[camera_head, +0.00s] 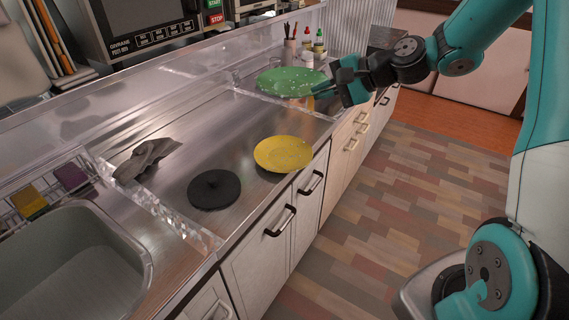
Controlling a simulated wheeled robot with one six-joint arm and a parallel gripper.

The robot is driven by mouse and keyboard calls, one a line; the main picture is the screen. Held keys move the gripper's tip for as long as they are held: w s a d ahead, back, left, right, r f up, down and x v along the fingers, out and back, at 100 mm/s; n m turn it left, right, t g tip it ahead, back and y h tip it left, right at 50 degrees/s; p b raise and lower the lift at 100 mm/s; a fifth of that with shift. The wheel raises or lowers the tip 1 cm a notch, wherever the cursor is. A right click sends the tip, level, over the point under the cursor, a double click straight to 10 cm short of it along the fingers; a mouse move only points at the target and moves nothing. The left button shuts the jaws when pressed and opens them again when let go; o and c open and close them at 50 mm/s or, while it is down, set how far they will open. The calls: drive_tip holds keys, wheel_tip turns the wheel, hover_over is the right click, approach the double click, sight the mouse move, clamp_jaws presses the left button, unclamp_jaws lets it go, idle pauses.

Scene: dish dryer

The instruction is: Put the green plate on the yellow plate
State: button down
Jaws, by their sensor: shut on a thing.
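The green plate (290,82) has light specks and is held in the air above the far part of the steel counter. My gripper (338,84) is shut on its right edge; the fingertips are small and partly hidden. The plate looks roughly level. The yellow plate (283,154) lies on the counter near its front edge, nearer the camera than the green plate and apart from it. Nothing rests on the yellow plate.
A black round lid (214,190) lies left of the yellow plate. A grey cloth (147,158) lies farther left, by a clear low divider (150,205). A sink (65,265) is at the lower left. Bottles (307,52) stand behind the green plate.

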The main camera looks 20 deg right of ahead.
wheel_tip(320, 180, down, 19)
drive_tip(key=shift+b, duration=0.4)
drive_tip(key=shift+s+f, duration=0.1)
drive_tip(key=shift+f, duration=0.05)
drive_tip(key=shift+f+b, duration=0.35)
drive_tip(key=shift+f, duration=0.05)
drive_tip(key=c, duration=1.7)
unclamp_jaws()
drive_tip(key=shift+f, duration=0.1)
drive_tip(key=o, duration=0.4)
